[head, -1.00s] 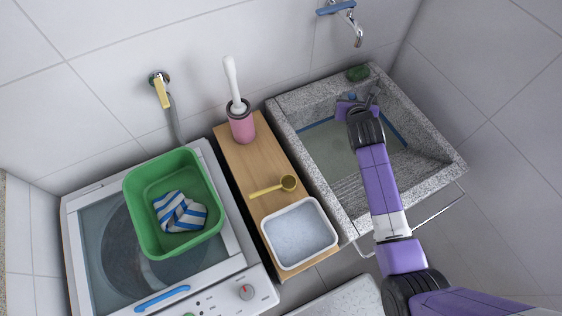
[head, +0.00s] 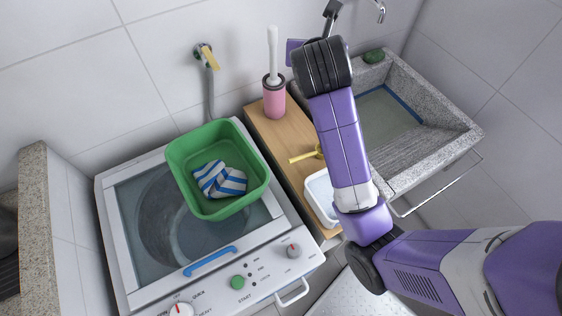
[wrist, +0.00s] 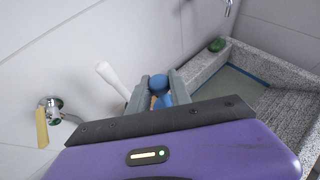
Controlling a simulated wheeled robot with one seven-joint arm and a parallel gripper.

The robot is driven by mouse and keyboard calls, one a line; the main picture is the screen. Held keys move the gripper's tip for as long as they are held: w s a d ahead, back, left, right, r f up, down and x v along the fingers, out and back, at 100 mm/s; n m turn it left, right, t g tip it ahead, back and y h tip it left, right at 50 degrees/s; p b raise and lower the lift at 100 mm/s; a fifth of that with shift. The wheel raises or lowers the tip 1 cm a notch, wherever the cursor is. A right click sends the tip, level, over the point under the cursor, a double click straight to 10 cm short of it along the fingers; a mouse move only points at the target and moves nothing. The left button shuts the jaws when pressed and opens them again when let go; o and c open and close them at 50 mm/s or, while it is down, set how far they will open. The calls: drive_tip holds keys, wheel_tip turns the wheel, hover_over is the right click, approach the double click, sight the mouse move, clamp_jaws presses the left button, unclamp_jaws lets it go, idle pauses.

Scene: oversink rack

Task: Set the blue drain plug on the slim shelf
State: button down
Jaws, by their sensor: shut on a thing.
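The blue drain plug (wrist: 158,84) shows in the wrist view as a rounded blue knob with more blue below it. My gripper (wrist: 159,92) is shut on it, with one grey finger on each side. The slim wooden shelf (head: 282,136) lies between the washing machine and the stone sink. My arm covers part of its right side.
On the shelf stand a pink brush holder (head: 274,101), a yellow scoop (head: 303,157) and a white tub (head: 318,192). Bare wood shows between holder and scoop. The stone sink (head: 440,139) is right; a green basin (head: 238,205) sits on the washing machine (head: 122,229).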

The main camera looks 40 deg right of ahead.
drive_tip(key=shift+s+f, duration=0.25)
drive_tip(key=shift+f, duration=0.2)
wheel_tip(320, 180, down, 20)
drive_tip(key=shift+r+b, duration=0.1)
drive_tip(key=shift+b, duration=0.2)
drive_tip(key=c, duration=1.2)
unclamp_jaws()
drive_tip(key=shift+f, duration=0.25)
drive_tip(key=shift+a+r, duration=0.1)
drive_tip(key=shift+r, duration=0.15)
drive_tip(key=v, duration=1.2)
drive_tip(key=shift+f, duration=0.1)
drive_tip(key=shift+w, duration=0.1)
